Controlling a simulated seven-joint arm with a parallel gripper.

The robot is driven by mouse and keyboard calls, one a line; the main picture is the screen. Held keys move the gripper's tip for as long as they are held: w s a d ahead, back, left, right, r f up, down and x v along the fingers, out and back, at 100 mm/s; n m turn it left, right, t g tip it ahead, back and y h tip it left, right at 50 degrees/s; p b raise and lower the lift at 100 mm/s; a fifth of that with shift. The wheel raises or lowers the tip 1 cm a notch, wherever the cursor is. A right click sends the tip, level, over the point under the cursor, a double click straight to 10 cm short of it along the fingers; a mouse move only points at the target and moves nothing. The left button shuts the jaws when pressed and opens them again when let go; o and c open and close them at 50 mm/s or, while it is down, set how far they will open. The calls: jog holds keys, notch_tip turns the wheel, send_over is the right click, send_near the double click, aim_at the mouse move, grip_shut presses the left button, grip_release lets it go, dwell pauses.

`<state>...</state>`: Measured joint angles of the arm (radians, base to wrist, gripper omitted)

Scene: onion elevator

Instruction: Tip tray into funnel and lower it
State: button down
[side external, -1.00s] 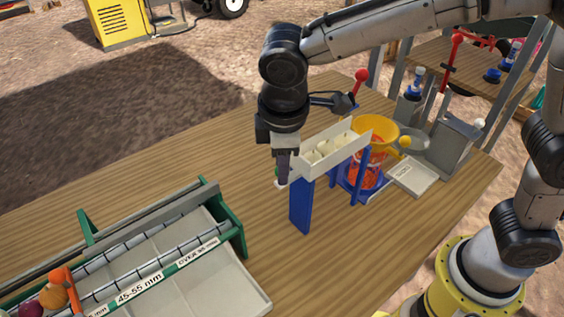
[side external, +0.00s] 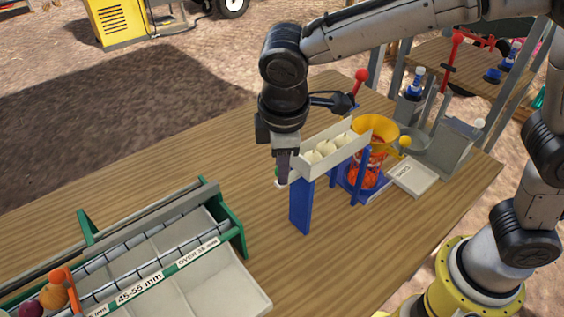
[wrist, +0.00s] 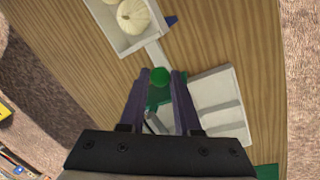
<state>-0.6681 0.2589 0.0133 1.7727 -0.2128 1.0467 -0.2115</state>
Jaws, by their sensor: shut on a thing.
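The white tray (side external: 318,161) holds several pale onions (side external: 325,149) and rests on a blue stand (side external: 301,205). Its far end reaches the yellow funnel (side external: 375,131), which sits over a container of orange-red mesh (side external: 366,170) in a blue frame. My gripper (side external: 284,181) is at the tray's near end, fingers pointing down. In the wrist view the fingers (wrist: 158,80) close around a green knob (wrist: 160,76) on the handle of the tray (wrist: 109,25). The grip itself is partly hidden in the side view.
The green-ended roller sorter (side external: 150,250), with labelled bins, fills the left front; a red onion and an orange one lie at its corner. Middle table is clear.

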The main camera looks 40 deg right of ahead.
jog(key=shift+r, duration=0.15)
jog(key=shift+d+r+y, duration=0.3)
jog(key=shift+r+y, duration=0.2)
jog(key=shift+r, duration=0.2)
jog(key=d+r+y, duration=0.5)
jog(key=r, duration=0.3)
jog(key=shift+d+r, duration=0.15)
jog(key=shift+d, duration=0.1)
dwell(0.5)
jog(key=c, duration=0.6)
grip_release()
jog(key=shift+c, duration=0.2)
